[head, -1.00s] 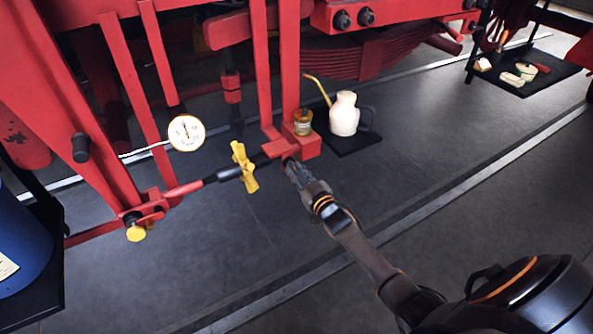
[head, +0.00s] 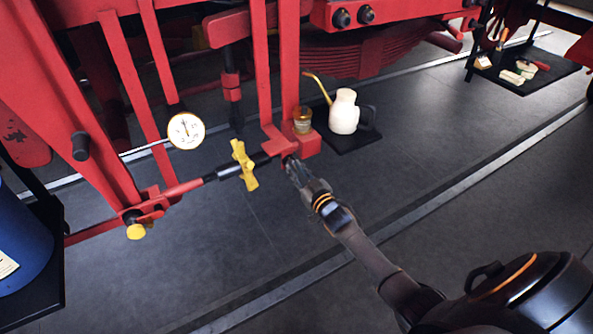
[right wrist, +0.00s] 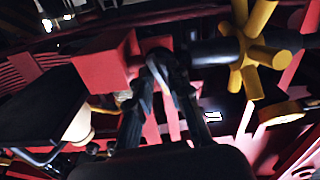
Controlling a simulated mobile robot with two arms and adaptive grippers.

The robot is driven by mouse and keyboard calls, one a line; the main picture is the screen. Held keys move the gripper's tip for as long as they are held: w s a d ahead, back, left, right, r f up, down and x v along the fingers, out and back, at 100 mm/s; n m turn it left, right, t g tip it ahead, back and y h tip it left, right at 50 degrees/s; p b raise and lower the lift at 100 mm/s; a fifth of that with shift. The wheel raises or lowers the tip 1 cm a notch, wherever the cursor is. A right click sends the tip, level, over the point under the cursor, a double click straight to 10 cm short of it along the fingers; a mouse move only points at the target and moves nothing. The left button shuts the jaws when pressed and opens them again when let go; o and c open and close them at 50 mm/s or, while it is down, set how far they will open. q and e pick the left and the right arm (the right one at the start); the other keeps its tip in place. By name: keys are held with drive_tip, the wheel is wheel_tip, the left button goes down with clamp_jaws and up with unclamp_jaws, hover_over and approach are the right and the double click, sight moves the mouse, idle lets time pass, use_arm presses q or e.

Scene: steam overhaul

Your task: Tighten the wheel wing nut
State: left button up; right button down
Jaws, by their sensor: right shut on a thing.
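My right gripper (head: 292,166) is at the front face of a red block (head: 305,147) at the foot of the red frame. Its fingers are shut on a small dark part there, which I take to be the wheel wing nut; the fingers mostly hide it. In the right wrist view the gripper (right wrist: 160,68) reaches up to this part, beside the red block (right wrist: 108,60). A yellow handwheel with several spokes (head: 244,166) sits on a dark rod left of the gripper, apart from it. My left gripper is out of view.
A round white dial gauge (head: 186,131) stands left of the yellow handwheel. A brass-coloured cup (head: 302,121) sits on the red block. A cream oil can (head: 344,113) stands on a dark tray behind. A blue drum (head: 22,240) is at far left. The front floor is clear.

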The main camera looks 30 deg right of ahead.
drive_tip(key=c, duration=1.5)
unclamp_jaws()
drive_tip(key=s, duration=1.2)
